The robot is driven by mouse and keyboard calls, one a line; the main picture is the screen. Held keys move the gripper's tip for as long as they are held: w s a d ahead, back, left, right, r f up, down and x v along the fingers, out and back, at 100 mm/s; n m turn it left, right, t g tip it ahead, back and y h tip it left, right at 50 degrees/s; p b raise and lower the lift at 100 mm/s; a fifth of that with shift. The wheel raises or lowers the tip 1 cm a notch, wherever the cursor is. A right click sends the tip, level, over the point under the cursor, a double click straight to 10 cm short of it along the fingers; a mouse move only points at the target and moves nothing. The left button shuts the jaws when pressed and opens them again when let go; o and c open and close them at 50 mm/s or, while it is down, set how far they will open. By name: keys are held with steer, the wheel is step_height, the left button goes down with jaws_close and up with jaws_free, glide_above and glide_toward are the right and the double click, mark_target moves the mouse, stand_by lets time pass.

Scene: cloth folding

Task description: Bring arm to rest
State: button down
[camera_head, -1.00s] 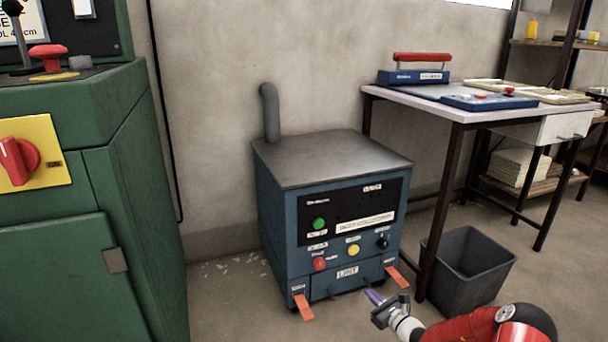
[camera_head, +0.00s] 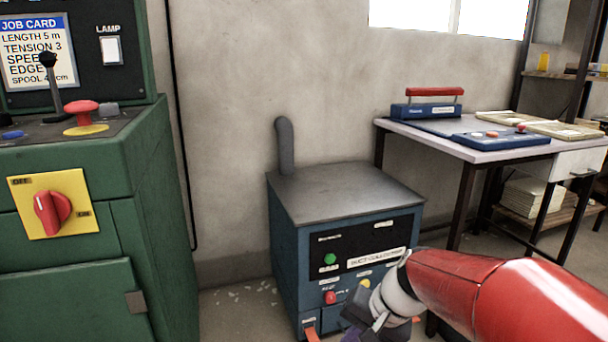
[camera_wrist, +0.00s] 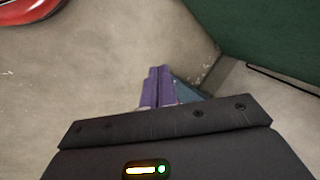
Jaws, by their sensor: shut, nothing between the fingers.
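My red arm (camera_head: 470,290) reaches in from the lower right in the head view. My gripper, at its end, shows at the bottom in front of the blue dust collector box (camera_head: 290,255), its fingertips partly cut off by the frame edge. In the wrist view the purple fingers of my gripper (camera_wrist: 160,85) lie together, shut and empty, pointing away over the floor (camera_wrist: 100,60). The arm hides the lower right of the box.
A green machine (camera_head: 80,200) with a red switch stands at left. A table (camera_head: 455,140) with a blue device and papers stands at right. A grey pipe (camera_head: 286,145) rises behind the box. Bare floor shows around the gripper in the wrist view.

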steer(key=s+d+r+n+t+h+p, duration=0.1)
steer(key=s+d+r+n+h, duration=0.1)
steer(key=s, duration=0.5)
steer(key=s+d+r+n+t+h+p, duration=0.1)
steer(key=s+d+r+n+t+h, duration=0.1)
steer(key=s+d+r+h, duration=0.1)
steer(key=shift+s+d+r, duration=0.8)
steer(key=shift+s+r, duration=0.5)
steer(key=shift+s, duration=0.55)
